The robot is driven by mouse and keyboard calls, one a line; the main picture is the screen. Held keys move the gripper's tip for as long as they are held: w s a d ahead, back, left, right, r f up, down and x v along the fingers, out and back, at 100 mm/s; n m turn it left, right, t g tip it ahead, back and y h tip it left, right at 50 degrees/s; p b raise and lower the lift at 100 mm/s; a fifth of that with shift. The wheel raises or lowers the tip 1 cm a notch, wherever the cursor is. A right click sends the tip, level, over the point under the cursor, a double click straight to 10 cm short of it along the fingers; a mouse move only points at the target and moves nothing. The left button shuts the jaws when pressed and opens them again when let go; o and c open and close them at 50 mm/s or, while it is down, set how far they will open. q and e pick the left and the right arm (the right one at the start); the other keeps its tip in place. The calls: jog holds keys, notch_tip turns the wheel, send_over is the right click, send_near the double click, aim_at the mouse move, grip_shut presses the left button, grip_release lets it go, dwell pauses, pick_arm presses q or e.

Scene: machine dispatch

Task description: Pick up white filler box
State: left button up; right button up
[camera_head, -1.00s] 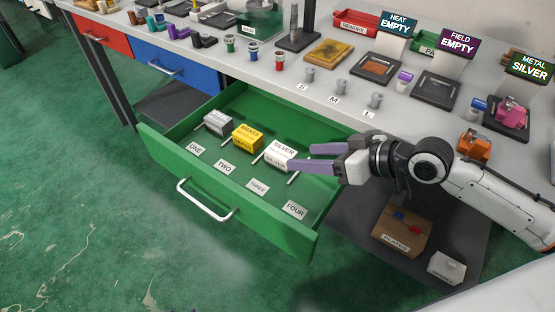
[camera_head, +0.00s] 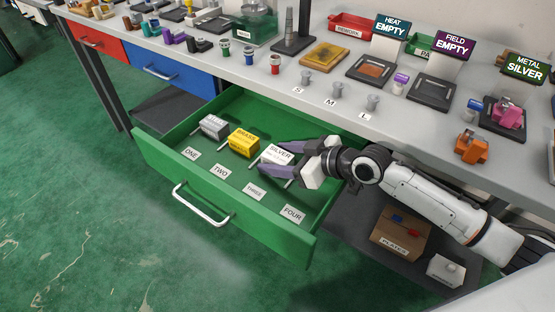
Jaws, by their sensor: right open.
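A white box labelled SILVER (camera_head: 277,154) sits in the open green drawer, to the right of a yellow box labelled BRASS (camera_head: 243,141) and a grey box (camera_head: 214,126). My right gripper (camera_head: 273,157) reaches in from the right with its purple fingers open, one on the far side and one on the near side of the SILVER box. I cannot tell whether the fingers touch it. Another small white box (camera_head: 445,270) sits on the low shelf at the lower right. My left gripper is not in view.
The green drawer (camera_head: 165,168) has floor labels ONE to FOUR; its space by FOUR is clear. The workbench (camera_head: 310,100) edge runs close above my right arm. A brown box (camera_head: 401,234) is on the low shelf under the arm.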

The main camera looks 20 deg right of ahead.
jog(key=shift+w+a+f, duration=0.1)
jog(key=shift+w, duration=0.05)
jog(key=c, duration=1.2)
